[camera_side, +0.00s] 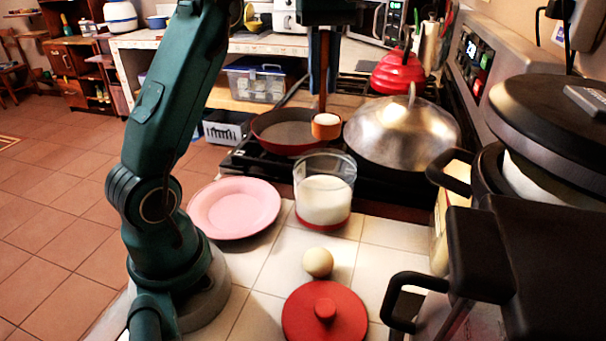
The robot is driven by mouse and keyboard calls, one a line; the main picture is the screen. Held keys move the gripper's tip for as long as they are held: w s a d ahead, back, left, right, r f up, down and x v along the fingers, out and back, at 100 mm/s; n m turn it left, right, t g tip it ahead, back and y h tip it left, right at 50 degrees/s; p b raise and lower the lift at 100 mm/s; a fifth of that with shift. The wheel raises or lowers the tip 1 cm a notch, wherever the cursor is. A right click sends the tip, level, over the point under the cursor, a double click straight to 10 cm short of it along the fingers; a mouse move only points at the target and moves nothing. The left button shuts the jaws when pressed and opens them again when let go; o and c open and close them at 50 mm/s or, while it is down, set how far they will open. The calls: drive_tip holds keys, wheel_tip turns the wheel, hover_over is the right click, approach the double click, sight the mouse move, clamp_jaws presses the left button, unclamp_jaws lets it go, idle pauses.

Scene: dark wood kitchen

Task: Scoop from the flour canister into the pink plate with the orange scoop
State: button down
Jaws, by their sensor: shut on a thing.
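The orange scoop (326,131) hangs upright below my gripper (323,82), which is shut on its handle. White flour shows at the top of the scoop's cup. The cup is above the rim of the flour canister (324,187), apart from it. The canister is clear glass with a red base, and white flour fills its lower part. The pink plate (234,208) lies on the tiled counter to the left of the canister, beside my arm. The plate looks empty.
A red lid (324,313) with a knob and a pale round ball (318,262) lie on the counter in front. Behind the canister are a red pan (284,130) and a domed metal lid (402,130) on the stove. Black-handled cookware (500,250) crowds the right.

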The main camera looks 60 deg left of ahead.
drive_tip(key=s+a+f+n+y, duration=0.1)
drive_tip(key=s+a+f+n, duration=0.25)
drive_tip(key=s, duration=0.45)
drive_tip(key=s+a+f+n+y, duration=0.1)
drive_tip(key=s+a+f+n, duration=0.15)
drive_tip(key=s+f, duration=0.45)
drive_tip(key=d+f+g+y, duration=0.4)
drive_tip(key=d+f+y, duration=0.1)
drive_tip(key=y, duration=0.7)
drive_tip(key=shift+w+d, duration=0.3)
drive_tip(key=shift+d, duration=0.6)
drive_tip(key=shift+r, duration=0.1)
idle(0.5)
drive_tip(key=s+a+r+t+h, duration=0.2)
drive_tip(key=a+r+h, duration=0.4)
drive_tip(key=h, duration=0.5)
drive_tip(key=shift+s+a+r+t+h, duration=0.15)
drive_tip(key=shift+a+r+t+h, duration=0.2)
drive_tip(key=shift+a+t, duration=0.3)
